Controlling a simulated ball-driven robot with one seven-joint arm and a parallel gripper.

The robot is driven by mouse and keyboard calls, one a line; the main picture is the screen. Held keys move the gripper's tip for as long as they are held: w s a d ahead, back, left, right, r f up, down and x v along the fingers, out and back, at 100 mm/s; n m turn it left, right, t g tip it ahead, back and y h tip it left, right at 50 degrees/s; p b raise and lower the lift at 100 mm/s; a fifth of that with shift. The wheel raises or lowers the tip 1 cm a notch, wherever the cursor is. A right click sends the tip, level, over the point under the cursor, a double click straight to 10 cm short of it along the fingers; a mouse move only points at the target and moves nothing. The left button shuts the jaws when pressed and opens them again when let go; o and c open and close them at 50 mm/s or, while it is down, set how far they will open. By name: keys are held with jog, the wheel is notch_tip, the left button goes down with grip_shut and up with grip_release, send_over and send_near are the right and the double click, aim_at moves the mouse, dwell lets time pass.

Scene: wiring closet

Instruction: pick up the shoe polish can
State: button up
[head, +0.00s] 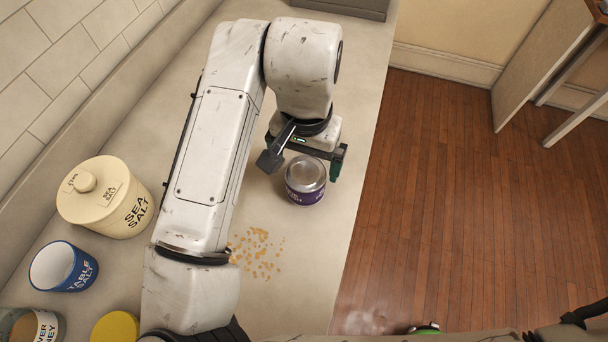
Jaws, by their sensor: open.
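A small round can (305,181) with a silver lid and a dark purple label stands upright on the pale counter, near its right edge. It is the only can here that could be the shoe polish; its label is too small to read. My gripper (306,160) is open at the can's far side, with a dark finger to the left and a green-marked part to the right. The can is not gripped. I cannot tell whether a finger touches it.
A cream sea salt jar (106,198), a blue table salt cup (64,268), a honey container (36,326) and a yellow lid (115,327) stand at the left. Tan crumbs (256,254) lie on the counter (310,270). The counter drops to a wood floor (440,200) at the right.

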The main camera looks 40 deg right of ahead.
aim_at(306, 181)
jog(key=shift+f+p, duration=0.5)
jog(key=shift+f, duration=3.45)
jog(key=shift+c, duration=0.5)
jog(key=c, duration=0.9)
jog(key=shift+r, duration=0.1)
